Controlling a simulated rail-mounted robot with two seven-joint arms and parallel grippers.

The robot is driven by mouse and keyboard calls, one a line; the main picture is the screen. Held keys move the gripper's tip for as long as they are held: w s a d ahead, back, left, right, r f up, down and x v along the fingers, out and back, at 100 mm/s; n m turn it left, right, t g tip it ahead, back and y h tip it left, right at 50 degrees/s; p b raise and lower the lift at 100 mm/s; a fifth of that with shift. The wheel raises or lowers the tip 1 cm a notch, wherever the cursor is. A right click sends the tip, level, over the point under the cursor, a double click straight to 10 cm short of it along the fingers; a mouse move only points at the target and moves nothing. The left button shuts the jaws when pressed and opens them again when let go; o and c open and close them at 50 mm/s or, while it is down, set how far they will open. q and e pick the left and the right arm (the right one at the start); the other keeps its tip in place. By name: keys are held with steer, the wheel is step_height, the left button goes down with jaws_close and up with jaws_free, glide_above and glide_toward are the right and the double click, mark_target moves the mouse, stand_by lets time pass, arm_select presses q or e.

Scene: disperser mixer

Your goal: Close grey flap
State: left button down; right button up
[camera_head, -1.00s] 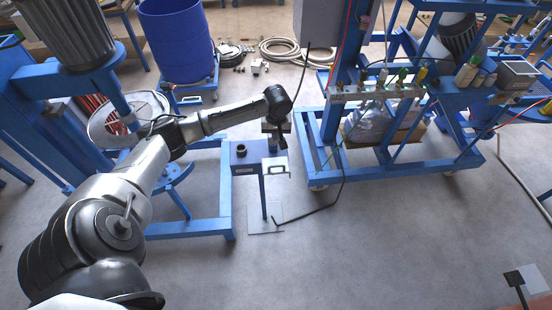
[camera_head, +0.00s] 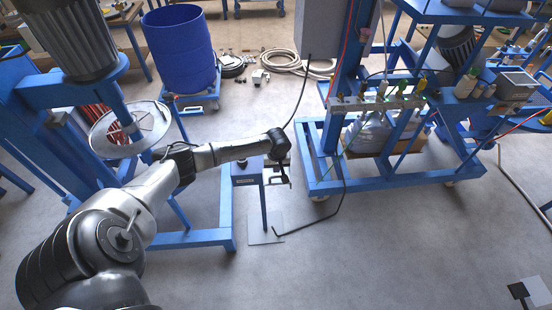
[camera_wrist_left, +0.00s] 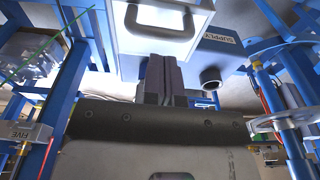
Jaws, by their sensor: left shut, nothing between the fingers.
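In the head view the blue box (camera_head: 246,178) stands on a post, and my arm mostly hides the flap. My left gripper (camera_head: 287,182) is shut and empty at the right side of the box, pointing down. In the wrist view its fingers (camera_wrist_left: 162,75) lie in front of the flap, just below the handle; contact cannot be told. My right gripper is not in view.
A blue frame on casters (camera_head: 400,180) stands to the right. A mixer with a round guard (camera_head: 130,130) is at the left. A blue drum (camera_head: 180,50) and coiled hose (camera_head: 285,62) lie behind. A black hose (camera_head: 318,222) crosses the floor.

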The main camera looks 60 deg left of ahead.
arm_select(q)
steer(key=shift+s+d+f, duration=0.15)
steer(key=shift+d+f, duration=0.2)
steer(key=shift+f, duration=0.15)
